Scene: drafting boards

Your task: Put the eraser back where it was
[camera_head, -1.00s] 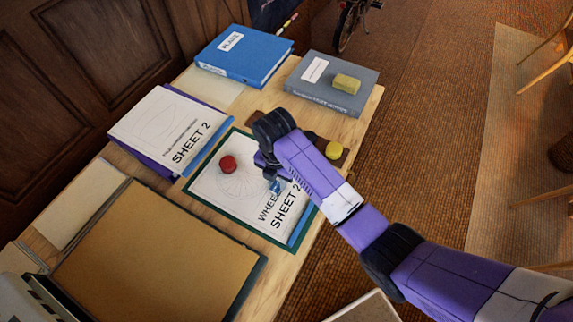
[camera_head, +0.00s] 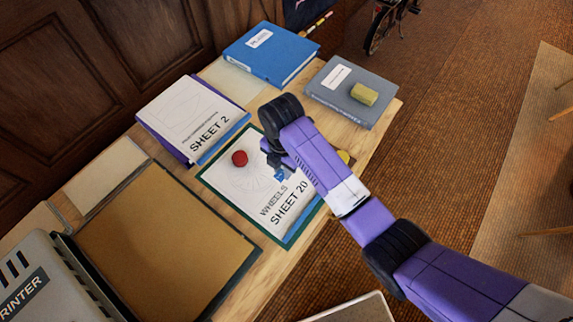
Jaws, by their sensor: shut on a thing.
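My gripper (camera_head: 279,164) is over the upper right part of the "WHEELS SHEET 20" drawing (camera_head: 252,190), pointing down. It is shut on a small blue block (camera_head: 280,175), which may be the eraser; the arm and fingers hide part of it. I cannot tell whether the block touches the paper or hangs just above it. A yellow-green block (camera_head: 364,94) lies on the grey book (camera_head: 345,108) at the back right, apart from my gripper.
A red round weight (camera_head: 239,158) sits on the drawing, left of my gripper. A yellow round thing (camera_head: 343,157) is mostly hidden behind my arm. The "SHEET 2" stack (camera_head: 185,115), a blue binder (camera_head: 272,50), a brown board (camera_head: 150,235) and a printer (camera_head: 35,285) crowd the table.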

